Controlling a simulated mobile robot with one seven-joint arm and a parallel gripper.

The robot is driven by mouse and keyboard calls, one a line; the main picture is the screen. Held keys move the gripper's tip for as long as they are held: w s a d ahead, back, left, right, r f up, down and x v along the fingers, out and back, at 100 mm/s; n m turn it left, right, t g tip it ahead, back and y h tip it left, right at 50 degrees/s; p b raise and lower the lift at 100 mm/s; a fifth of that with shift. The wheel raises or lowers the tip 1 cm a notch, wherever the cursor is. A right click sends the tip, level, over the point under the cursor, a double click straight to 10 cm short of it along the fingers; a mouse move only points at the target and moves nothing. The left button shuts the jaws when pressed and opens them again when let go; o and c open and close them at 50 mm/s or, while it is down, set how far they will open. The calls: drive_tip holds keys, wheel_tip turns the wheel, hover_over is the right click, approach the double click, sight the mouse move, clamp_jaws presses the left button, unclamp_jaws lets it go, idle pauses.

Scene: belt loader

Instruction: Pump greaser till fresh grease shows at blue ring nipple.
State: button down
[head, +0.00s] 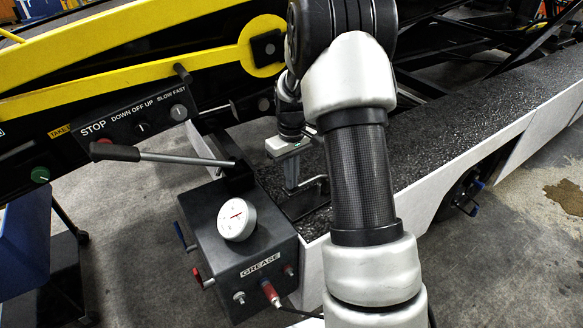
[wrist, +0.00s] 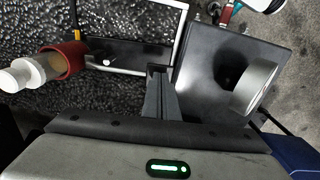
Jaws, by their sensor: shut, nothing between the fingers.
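The greaser is a dark box marked GREASE (head: 262,264) with a white round gauge (head: 237,219) on top. Its pump lever (head: 170,158) reaches left from a black block and ends in a black grip. Small red and silver fittings show on its front, and a small blue-ended part (head: 180,236) on its left side; I cannot tell a blue ring nipple or any grease on it. My gripper (head: 292,186) is shut and empty, to the right of the greaser box. In the wrist view the closed fingers (wrist: 158,85) stand beside the box (wrist: 215,55) and the gauge (wrist: 258,90).
A control panel with a red STOP button (head: 104,141) and knobs is behind the lever. Yellow rails (head: 130,55) run above it. A black textured belt (head: 450,135) stretches right. A brown stain (head: 566,198) marks the floor.

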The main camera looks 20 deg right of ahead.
sight(286, 192)
drive_tip(key=shift+f, duration=0.25)
drive_tip(key=shift+h, duration=0.8)
drive_tip(key=f+b, duration=0.2)
drive_tip(key=a+f+b, duration=0.1)
drive_tip(key=f+b, duration=0.1)
drive_tip(key=f, duration=0.1)
drive_tip(key=shift+s+a+f, duration=0.1)
drive_tip(key=shift+s+f, duration=0.1)
drive_tip(key=shift+f, duration=0.1)
drive_tip(key=shift+s+a+f, duration=0.1)
drive_tip(key=shift+s+f, duration=0.05)
drive_tip(key=shift+f, duration=0.05)
drive_tip(key=shift+s+f, duration=0.1)
drive_tip(key=shift+a, duration=0.1)
drive_tip(key=shift+r, duration=0.45)
drive_tip(key=a+r+p, duration=0.3)
drive_tip(key=a+r, duration=0.1)
drive_tip(key=r, duration=0.9)
drive_tip(key=shift+s+a+t, duration=0.15)
drive_tip(key=shift+s+t, duration=0.15)
